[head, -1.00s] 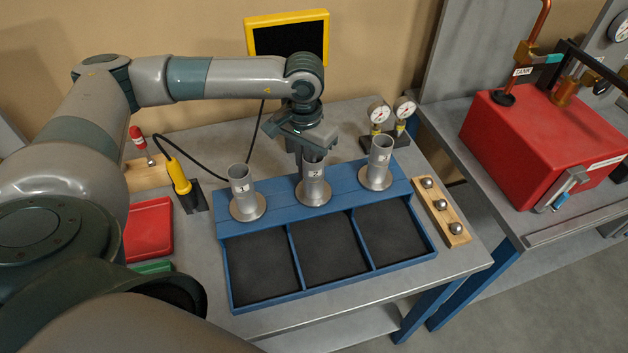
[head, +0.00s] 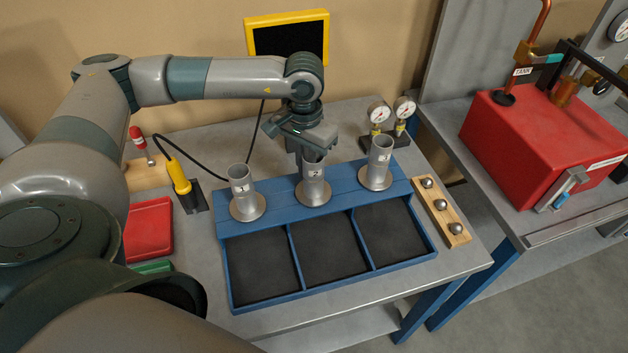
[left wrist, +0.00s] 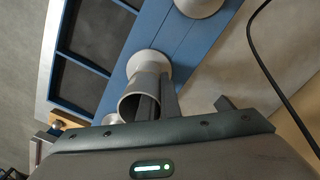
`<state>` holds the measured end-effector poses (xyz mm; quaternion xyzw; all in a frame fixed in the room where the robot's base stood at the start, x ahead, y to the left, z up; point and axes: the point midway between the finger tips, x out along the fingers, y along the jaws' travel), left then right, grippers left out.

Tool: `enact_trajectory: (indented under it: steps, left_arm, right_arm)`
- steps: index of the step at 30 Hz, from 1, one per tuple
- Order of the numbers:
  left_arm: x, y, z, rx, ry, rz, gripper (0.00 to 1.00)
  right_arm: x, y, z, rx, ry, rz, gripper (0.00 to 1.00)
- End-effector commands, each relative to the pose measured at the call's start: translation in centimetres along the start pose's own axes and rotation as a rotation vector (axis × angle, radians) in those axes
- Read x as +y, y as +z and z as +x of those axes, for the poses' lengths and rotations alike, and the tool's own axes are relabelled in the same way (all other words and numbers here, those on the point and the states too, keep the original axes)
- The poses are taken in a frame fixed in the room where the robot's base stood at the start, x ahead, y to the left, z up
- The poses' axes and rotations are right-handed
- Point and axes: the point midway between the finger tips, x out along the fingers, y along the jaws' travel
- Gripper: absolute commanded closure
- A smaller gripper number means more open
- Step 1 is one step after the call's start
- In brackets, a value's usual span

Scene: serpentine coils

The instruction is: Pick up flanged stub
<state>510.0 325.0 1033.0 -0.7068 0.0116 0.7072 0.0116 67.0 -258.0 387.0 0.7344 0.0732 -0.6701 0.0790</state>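Three grey metal flanged stubs stand upright on the blue rack's rear ledge: a left one (head: 242,190), a middle one (head: 314,188) and a right one (head: 377,165). My left gripper (head: 312,157) points down at the top of the middle stub. In the left wrist view the fingers (left wrist: 160,100) straddle the wall of this stub (left wrist: 137,98), one inside its open mouth and one outside, close together on the wall. The stub's flange still appears to rest on the ledge. The fingertips are partly hidden. My right gripper is not in view.
The blue rack (head: 291,256) has three empty dark compartments in front. Two gauges (head: 390,113) stand behind right. A wooden strip with steel balls (head: 441,212) lies right. A yellow-handled tool (head: 179,177) and red tray (head: 149,229) are left. A red box (head: 545,140) stands on another bench.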

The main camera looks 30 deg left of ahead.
Motion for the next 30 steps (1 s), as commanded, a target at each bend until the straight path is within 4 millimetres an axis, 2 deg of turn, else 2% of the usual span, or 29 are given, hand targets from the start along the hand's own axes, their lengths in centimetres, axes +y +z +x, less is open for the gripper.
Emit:
enact_trajectory:
  steps: [17,23,27,30]
  left_arm:
    - [0.0,-0.1,-0.5,0.003,0.0,0.0,1.0]
    - [0.0,-0.1,-2.0,0.006,0.0,0.0,1.0]
    - [0.1,-0.1,-4.0,0.007,0.001,0.001,1.0]
    - [2.3,-0.2,-4.9,0.006,0.003,0.008,1.0]
  right_arm:
    - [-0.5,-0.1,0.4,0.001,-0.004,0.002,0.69]
    - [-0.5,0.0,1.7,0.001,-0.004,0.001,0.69]
    - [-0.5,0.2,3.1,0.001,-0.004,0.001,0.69]
    - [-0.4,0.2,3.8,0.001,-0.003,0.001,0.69]
